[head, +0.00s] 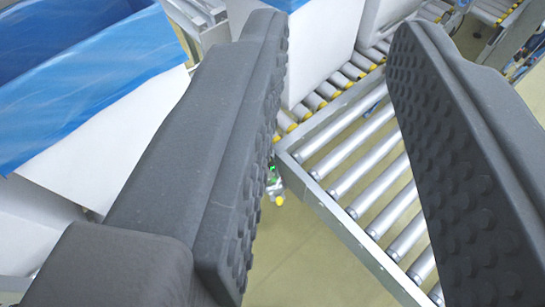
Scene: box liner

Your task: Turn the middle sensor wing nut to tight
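My gripper (335,35) fills the near part of the head view. Its two dark grey fingers with studded inner pads stand wide apart, with nothing between them. A small sensor (273,178) with a green light and a yellow part shows between the fingers. It sits low beside the corner of the roller conveyor, partly behind the left finger. It lies well beyond the fingertips, not touching them. A wing nut cannot be made out at this size, and I cannot tell whether this is the middle sensor.
A roller conveyor (318,192) with a metal side rail runs down to the lower right. White boxes (320,48) stand on rollers at the top. A box with blue liner (95,95) is at the left. Yellowish floor (300,262) shows below the sensor.

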